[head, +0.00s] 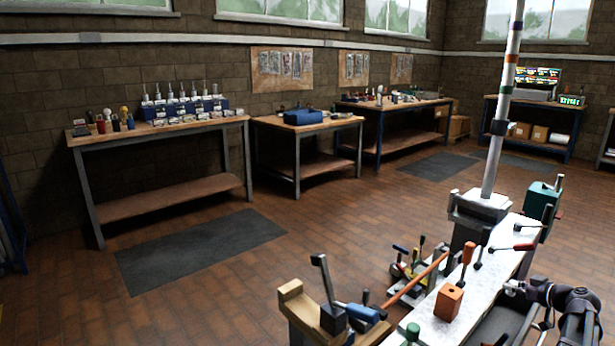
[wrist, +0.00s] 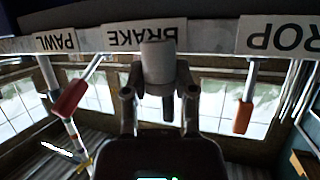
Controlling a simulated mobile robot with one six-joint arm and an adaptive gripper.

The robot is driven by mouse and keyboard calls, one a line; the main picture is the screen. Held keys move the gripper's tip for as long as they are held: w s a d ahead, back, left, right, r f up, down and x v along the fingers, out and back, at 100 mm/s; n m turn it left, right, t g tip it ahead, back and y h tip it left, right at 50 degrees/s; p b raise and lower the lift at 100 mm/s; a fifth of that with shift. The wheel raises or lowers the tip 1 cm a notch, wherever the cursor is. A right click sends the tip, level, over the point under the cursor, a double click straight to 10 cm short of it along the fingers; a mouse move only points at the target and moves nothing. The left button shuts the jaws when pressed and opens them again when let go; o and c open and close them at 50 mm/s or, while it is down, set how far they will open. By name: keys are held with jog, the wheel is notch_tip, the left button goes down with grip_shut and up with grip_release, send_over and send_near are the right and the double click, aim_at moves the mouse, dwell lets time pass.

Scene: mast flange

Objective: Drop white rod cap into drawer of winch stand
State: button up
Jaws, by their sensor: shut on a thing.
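My gripper (wrist: 160,85) is shut on a pale grey-white cylinder, the white rod cap (wrist: 158,66), which sits between its two fingers in the wrist view. In the head view my gripper (head: 518,289) is at the lower right, beside the long side of the winch stand (head: 447,330). The stand has a pale top and carries the tall mast (head: 503,105). In the wrist view the stand's labelled edge (wrist: 90,42) lies just behind the cap, upside down. A dark grey surface (head: 490,322) shows below the stand's top; I cannot tell whether it is the drawer.
Near the cap hang a red-handled lever (wrist: 70,98) by PAWL and an orange-handled lever (wrist: 243,117) by DROP. A dark handle (wrist: 168,108) shows behind the cap. An orange block (head: 448,301) stands on the stand. The floor (head: 330,215) towards the wall benches is clear.

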aim_at(514, 283)
jog(key=o, duration=1)
jog(key=shift+r, duration=0.1)
notch_tip(514, 283, up, 6)
jog(key=p, duration=0.6)
jog(key=shift+r, duration=0.2)
jog(key=s+d+r+m+h+p, duration=0.2)
jog(key=s+r+p, duration=0.4)
jog(key=r+p, duration=0.4)
jog(key=s+d+r+m+h+p, duration=0.3)
jog(key=s+d+r+p, duration=0.2)
jog(key=r+p, duration=0.6)
jog(key=shift+s+d+t+h+p, duration=0.15)
jog(key=shift+s+t+h+p, duration=0.2)
jog(key=shift+s, duration=0.3)
